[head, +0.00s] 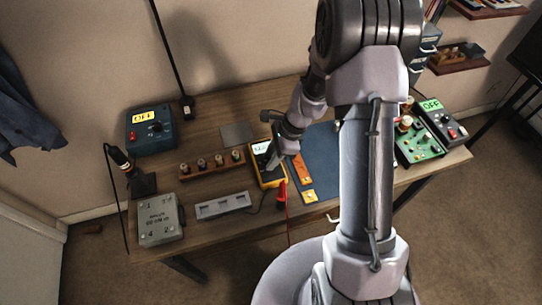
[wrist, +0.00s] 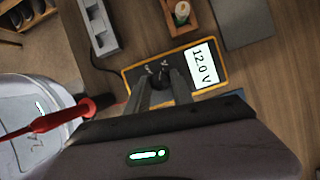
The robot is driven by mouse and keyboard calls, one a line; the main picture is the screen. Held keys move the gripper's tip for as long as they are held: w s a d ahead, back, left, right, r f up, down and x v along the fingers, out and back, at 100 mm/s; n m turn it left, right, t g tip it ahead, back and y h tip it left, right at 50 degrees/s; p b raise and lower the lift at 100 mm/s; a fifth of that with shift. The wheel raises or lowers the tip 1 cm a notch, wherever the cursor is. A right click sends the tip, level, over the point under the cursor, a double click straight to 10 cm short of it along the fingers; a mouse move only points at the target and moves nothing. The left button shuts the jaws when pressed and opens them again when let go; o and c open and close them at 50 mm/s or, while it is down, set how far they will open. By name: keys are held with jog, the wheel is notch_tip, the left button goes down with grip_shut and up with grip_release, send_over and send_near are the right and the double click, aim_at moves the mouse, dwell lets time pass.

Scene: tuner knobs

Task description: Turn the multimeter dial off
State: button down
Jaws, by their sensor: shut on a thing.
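The yellow-edged multimeter (head: 256,153) lies on the table at the middle, partly hidden by my gripper in the head view. In the wrist view the multimeter (wrist: 211,88) shows "12.0 V" on its lit screen (wrist: 202,65). Its dark round dial (wrist: 158,80) sits left of the screen, between my fingertips. My gripper (wrist: 162,84) is shut on the dial; in the head view my gripper (head: 270,163) reaches down over the meter. The dial's pointer and most of its markings are hidden or too small to read.
A red probe (head: 281,194) with a cable is beside the meter's near end. A grey slotted block (head: 222,206) and a wooden rack of knobs (head: 211,164) stand left of it. A blue mat (head: 325,152) lies to the right. A blue power supply (head: 150,130) stands at the back left.

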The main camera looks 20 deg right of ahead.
jog(key=n+g+p, duration=0.1)
jog(key=n, duration=0.1)
jog(key=n+g+p, duration=0.1)
jog(key=n, duration=0.2)
jog(key=shift+w+r+p, duration=0.15)
jog(key=shift+w+p, duration=0.05)
jog(key=shift+p, duration=0.15)
jog(key=n+p, duration=0.1)
jog(key=n, duration=0.1)
jog(key=n+g+h, duration=0.1)
jog(key=n, duration=0.2)
jog(key=shift+w+a+g+p, duration=0.1)
jog(key=shift+g+p, duration=0.2)
jog(key=shift+p, duration=0.05)
jog(key=shift+n, duration=0.4)
jog(key=c, duration=1.1)
grip_release()
jog(key=shift+h, duration=0.3)
jog(key=p+v, duration=0.4)
jog(key=v, duration=1.3)
jog(key=shift+w, duration=0.2)
